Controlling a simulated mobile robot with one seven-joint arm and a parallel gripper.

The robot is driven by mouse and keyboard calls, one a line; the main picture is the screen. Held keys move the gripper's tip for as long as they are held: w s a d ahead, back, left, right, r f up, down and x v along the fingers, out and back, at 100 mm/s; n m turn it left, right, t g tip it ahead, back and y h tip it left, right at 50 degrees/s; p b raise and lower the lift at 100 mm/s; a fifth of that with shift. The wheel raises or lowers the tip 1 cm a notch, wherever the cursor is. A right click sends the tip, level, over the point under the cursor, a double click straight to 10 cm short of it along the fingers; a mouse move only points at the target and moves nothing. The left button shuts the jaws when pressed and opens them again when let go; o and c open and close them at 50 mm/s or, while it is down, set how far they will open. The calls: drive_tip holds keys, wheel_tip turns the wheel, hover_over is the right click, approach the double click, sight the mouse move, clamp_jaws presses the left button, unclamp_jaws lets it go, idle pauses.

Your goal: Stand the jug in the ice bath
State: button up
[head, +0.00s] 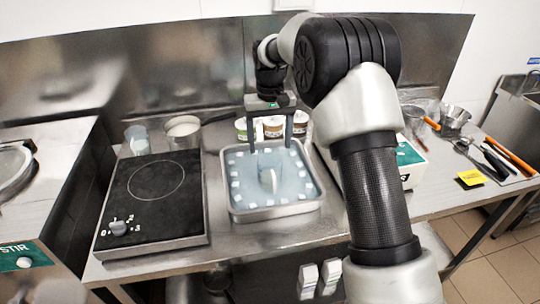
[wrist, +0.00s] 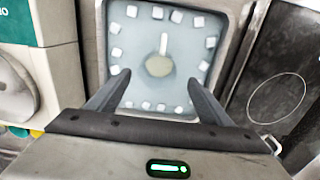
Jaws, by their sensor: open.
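The ice bath (head: 236,213) is a metal tray of pale blue water with white ice cubes around its sides. A small translucent jug (head: 266,181) stands in its middle, apparently upright, with its pale handle towards the head camera. In the wrist view the jug (wrist: 159,66) shows from above as a round yellowish shape, with ice bath (wrist: 229,62) walls around it. My gripper (head: 270,147) is open and empty, pointing down above the far half of the bath. In the wrist view my gripper (wrist: 157,79) has its fingers apart, and the jug shows between and beyond their tips.
A black hob (head: 155,190) stands left of the bath. Behind are a clear container (head: 137,139), a pan (head: 183,128) and several small tubs (head: 273,127). My arm partly hides a white and green machine (head: 411,164) on the right. Tools and a yellow card (head: 471,179) lie further right.

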drive_tip(key=s+d+r+t, duration=0.1)
drive_tip(key=s+d+r, duration=0.1)
drive_tip(key=r, duration=0.4)
drive_tip(key=s+d+r, duration=0.1)
drive_tip(key=s+r, duration=0.2)
drive_tip(key=r, duration=0.2)
drive_tip(key=s+d+r+m+t, duration=0.1)
drive_tip(key=s+d+r, duration=0.25)
drive_tip(key=s, duration=0.25)
drive_tip(key=s+d+r+t, duration=0.1)
drive_tip(key=s+d+r, duration=0.1)
drive_tip(key=s+r, duration=0.3)
drive_tip(key=s+d+f+t+p, duration=0.1)
drive_tip(key=s+d, duration=0.1)
drive_tip(key=s, duration=0.7)
drive_tip(key=s+d+m+t+p, duration=0.1)
drive_tip(key=s+p, duration=0.1)
drive_tip(key=s, duration=0.7)
drive_tip(key=shift+d+f+t, duration=0.3)
drive_tip(key=shift+d+f, duration=0.1)
